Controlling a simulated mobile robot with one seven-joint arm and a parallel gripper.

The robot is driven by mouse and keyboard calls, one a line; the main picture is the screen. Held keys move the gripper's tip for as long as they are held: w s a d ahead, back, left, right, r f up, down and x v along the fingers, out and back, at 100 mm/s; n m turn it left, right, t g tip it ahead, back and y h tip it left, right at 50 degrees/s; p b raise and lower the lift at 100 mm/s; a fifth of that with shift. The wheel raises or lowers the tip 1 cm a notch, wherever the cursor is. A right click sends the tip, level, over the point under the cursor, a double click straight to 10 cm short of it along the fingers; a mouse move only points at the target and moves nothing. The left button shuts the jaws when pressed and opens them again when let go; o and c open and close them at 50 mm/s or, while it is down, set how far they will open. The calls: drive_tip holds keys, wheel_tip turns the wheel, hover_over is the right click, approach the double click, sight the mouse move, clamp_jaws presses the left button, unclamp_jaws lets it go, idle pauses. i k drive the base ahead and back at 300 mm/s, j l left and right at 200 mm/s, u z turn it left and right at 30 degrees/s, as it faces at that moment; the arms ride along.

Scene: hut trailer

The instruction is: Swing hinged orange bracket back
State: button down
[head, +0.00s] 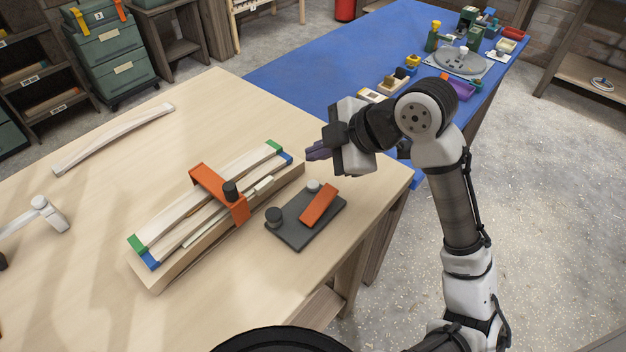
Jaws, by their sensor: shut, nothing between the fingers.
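The slats have green and blue ends. Its hinge cannot be made out. A second orange piece, a flat bar (320,204), lies on a dark grey plate (300,235) to the right of the holder. My gripper (312,152) is shut and empty, above the table near its right edge. It points left, apart from both orange pieces, to the right of the holder's far end.
The dark plate also carries a black knob (273,215) and a pale knob (313,185). A curved pale strip (115,138) and a white jointed piece (45,212) lie on the left of the wooden table (215,95). A blue table (330,70) with several small items stands behind.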

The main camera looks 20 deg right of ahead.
sight(226, 192)
drive_tip(key=k+l, duration=0.45)
drive_tip(key=l, duration=0.25)
drive_tip(key=k+l, duration=0.25)
drive_tip(key=l, duration=0.1)
